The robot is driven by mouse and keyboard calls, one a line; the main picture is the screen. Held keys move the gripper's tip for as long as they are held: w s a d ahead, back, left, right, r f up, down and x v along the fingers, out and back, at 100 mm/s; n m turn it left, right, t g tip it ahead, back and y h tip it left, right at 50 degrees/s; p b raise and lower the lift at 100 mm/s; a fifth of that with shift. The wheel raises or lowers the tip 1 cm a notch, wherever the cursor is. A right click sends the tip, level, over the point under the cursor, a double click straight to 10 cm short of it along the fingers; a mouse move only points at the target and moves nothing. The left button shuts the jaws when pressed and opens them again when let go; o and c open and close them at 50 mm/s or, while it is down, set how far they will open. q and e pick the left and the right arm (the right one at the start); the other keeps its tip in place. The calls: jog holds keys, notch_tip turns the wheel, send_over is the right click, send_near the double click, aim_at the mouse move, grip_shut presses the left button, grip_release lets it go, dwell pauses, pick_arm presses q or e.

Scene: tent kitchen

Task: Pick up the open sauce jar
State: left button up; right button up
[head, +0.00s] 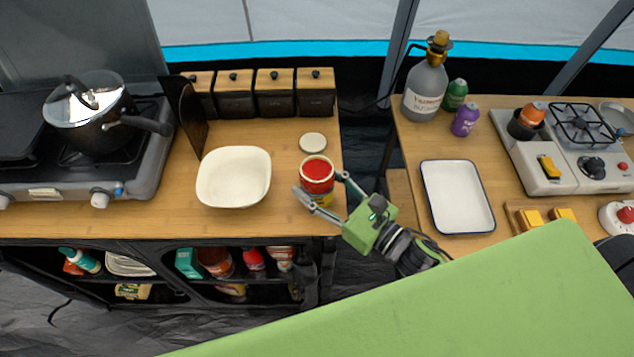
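The open sauce jar (317,170) stands upright on the left wooden counter near its right end. Red sauce shows in its open mouth, and its lower side is partly hidden by a finger. My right gripper (319,184) comes in from the lower right with its fingers spread. One finger is at the jar's right side and the other passes in front of it to the left. The gripper looks open, and I cannot tell whether either finger touches the jar. A pale round lid (313,140) lies just behind the jar. My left gripper is not in view.
A white bowl (233,178) sits left of the jar. Dark canisters (274,93) line the counter's back. A stove with a pot (92,105) is at far left. A gap separates the right counter, which holds a white tray (457,196) and a grey bottle (424,90).

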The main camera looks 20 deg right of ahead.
jog(key=shift+r, duration=1.35)
jog(key=s+a+r+p, duration=0.1)
jog(key=s+a+r, duration=0.5)
jog(key=s+r, duration=0.4)
jog(key=shift+s+a, duration=0.4)
jog(key=shift+s, duration=0.65)
